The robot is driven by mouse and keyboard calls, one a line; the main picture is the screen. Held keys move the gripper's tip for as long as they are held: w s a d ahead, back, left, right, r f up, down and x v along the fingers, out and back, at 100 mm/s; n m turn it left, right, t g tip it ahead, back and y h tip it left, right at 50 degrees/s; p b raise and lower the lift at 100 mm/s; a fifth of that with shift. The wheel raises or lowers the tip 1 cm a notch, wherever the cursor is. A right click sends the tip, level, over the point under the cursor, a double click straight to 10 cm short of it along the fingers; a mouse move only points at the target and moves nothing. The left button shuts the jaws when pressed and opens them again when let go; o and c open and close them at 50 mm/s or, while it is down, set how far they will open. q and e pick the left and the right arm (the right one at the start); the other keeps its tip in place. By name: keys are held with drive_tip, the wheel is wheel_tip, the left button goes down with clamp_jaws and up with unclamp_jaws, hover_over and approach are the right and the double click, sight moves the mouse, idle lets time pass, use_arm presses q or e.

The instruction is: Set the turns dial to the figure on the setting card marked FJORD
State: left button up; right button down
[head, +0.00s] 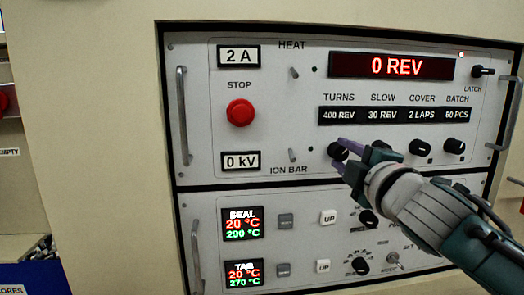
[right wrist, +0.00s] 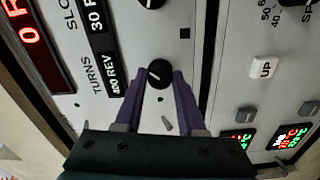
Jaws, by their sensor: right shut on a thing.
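The black turns dial (head: 337,151) is on the upper panel below the TURNS display (head: 338,115), which reads 400 REV. It also shows in the right wrist view (right wrist: 159,72), with a pale pointer line on its face. My right gripper (head: 342,158) comes in from the lower right, and its purple fingers are shut on the dial, one on each side, in the right wrist view (right wrist: 158,80). The fingers partly cover the dial in the head view. No setting card marked FJORD is in view. My left gripper is not in view.
Beside it are the slow dial (head: 381,148), cover dial (head: 420,147) and batch dial (head: 455,145). An ION BAR switch (head: 292,155) stands to the left. The red STOP button (head: 240,113) and a panel handle (head: 183,115) stick out farther left. The red counter (head: 392,66) reads 0 REV.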

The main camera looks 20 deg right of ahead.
drive_tip(key=m+p, duration=0.1)
drive_tip(key=m, duration=0.5)
drive_tip(key=shift+p, duration=0.4)
idle(0.3)
drive_tip(key=c, duration=0.5)
unclamp_jaws()
